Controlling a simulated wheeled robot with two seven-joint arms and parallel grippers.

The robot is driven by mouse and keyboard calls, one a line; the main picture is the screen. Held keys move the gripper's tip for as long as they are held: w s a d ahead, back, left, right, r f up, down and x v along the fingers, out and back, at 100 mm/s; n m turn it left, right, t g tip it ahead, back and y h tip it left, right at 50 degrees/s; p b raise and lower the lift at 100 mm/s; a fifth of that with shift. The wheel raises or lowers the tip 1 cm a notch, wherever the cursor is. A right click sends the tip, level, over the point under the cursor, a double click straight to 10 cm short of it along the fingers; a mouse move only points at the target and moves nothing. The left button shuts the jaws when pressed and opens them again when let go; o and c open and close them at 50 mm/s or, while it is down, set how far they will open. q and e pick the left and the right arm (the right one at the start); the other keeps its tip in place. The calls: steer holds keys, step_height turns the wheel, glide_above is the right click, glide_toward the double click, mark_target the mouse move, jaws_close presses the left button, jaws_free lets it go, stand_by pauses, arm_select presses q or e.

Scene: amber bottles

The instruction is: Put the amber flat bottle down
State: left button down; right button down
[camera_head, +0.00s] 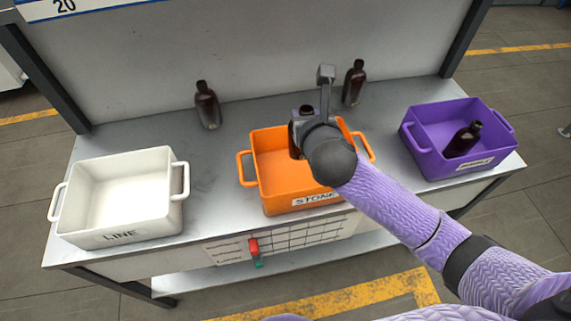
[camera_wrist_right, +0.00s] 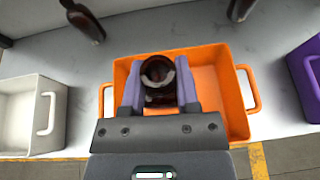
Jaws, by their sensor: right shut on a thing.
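My right gripper (camera_wrist_right: 159,90) is shut on an amber bottle (camera_wrist_right: 158,72), seen from above its open mouth in the right wrist view. In the head view the wrist hides most of this bottle; its dark top (camera_head: 304,109) shows above the orange crate. The gripper and bottle are over the orange crate (camera_head: 260,170), labelled STONE; I cannot tell whether the bottle touches the crate floor. My left gripper is not in view.
Two amber bottles stand at the back of the table, one left (camera_head: 207,105) and one right (camera_head: 354,82). A white crate (camera_head: 122,222) labelled LINE is at left. A purple crate (camera_head: 436,163) at right holds a tilted amber bottle (camera_head: 463,139).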

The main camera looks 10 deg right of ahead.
steer(key=shift+w+d+f+n+y, duration=0.3)
steer(key=shift+w+d+f, duration=0.35)
steer(key=shift+w, duration=0.1)
step_height(320, 180, down, 10)
steer(key=b, duration=0.5)
steer(key=shift+f, duration=0.1)
steer(key=shift+r, duration=0.25)
steer(key=shift+c, duration=1.7)
jaws_free()
steer(key=shift+f, duration=0.1)
steer(key=shift+s+r, duration=0.15)
steer(key=shift+r, duration=0.1)
steer(key=p+v, duration=0.4)
steer(key=v, duration=0.7)
steer(key=shift+s, duration=0.35)
